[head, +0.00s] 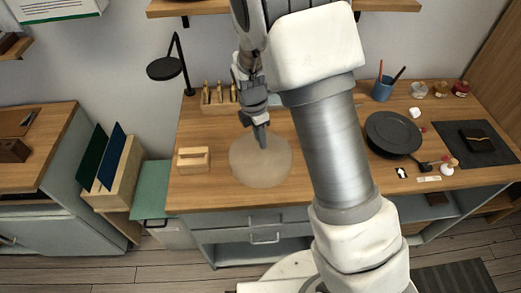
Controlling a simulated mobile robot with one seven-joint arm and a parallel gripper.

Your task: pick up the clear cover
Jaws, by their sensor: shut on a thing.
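The clear cover (260,164) shows as a pale, see-through round shape over the left part of the wooden workbench. My gripper (262,140) is above it, with its fingers pointing down at the cover's upper middle. The fingers are shut on the cover, at what looks like its top. The grip itself is small in this view. I cannot tell whether the cover rests on the bench or hangs just above it.
A small wooden block (193,159) lies left of the cover. A wooden rack (219,100) with brass tools and a black lamp (166,68) stand behind. A dark round plate (392,134), a blue cup (382,88) and several jars are right of my arm.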

